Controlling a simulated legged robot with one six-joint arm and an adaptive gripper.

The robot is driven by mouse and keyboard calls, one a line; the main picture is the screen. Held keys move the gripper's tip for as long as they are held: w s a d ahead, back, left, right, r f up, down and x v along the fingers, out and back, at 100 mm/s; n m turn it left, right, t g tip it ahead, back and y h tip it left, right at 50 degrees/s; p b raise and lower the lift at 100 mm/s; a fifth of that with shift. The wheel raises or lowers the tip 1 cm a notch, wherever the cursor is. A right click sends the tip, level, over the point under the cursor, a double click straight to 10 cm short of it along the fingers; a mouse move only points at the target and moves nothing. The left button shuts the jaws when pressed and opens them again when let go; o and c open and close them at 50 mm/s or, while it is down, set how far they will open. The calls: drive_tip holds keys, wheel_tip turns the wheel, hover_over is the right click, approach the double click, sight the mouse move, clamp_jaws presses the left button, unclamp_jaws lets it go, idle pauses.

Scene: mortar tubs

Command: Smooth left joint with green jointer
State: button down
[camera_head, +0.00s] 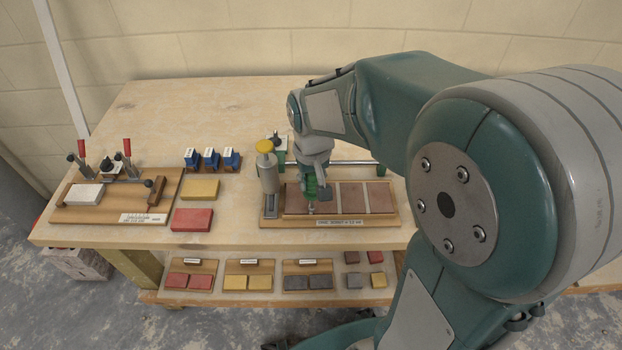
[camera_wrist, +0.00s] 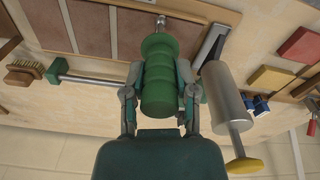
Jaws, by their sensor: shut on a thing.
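My gripper (camera_head: 313,182) is shut on the green jointer (camera_head: 311,190), over the left part of a wooden board (camera_head: 385,222) with several reddish-brown tiles set side by side. In the wrist view my gripper (camera_wrist: 158,90) has its fingers on both sides of the jointer's ribbed green handle (camera_wrist: 158,60). The jointer's metal tip (camera_wrist: 161,22) points at the tile board. The left joint is around the tip, between the leftmost tiles, largely covered by my gripper and the tool. I cannot tell whether the tip touches it.
A grey cylinder with a yellow knob (camera_head: 268,168) stands close to my gripper's left. Red (camera_head: 192,219) and yellow (camera_head: 200,189) blocks, small blue items (camera_head: 211,158) and a clamp board (camera_head: 115,196) lie further left. A brush (camera_wrist: 24,72) shows in the wrist view. The table's back left is clear.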

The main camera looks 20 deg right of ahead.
drive_tip(key=shift+a+f, duration=0.1)
drive_tip(key=shift+a, duration=0.05)
drive_tip(key=shift+a+f, duration=0.1)
drive_tip(key=shift+a, duration=0.15)
drive_tip(key=shift+d, duration=0.1)
drive_tip(key=shift+w+d, duration=0.5)
drive_tip(key=shift+d, duration=0.05)
drive_tip(key=shift+w, duration=0.1)
drive_tip(key=shift+w+d, duration=0.1)
drive_tip(key=shift+w, duration=0.65)
drive_tip(key=shift+w, duration=0.1)
drive_tip(key=shift+w+d+f, duration=0.1)
drive_tip(key=shift+w+d, duration=0.1)
drive_tip(key=shift+w, duration=0.35)
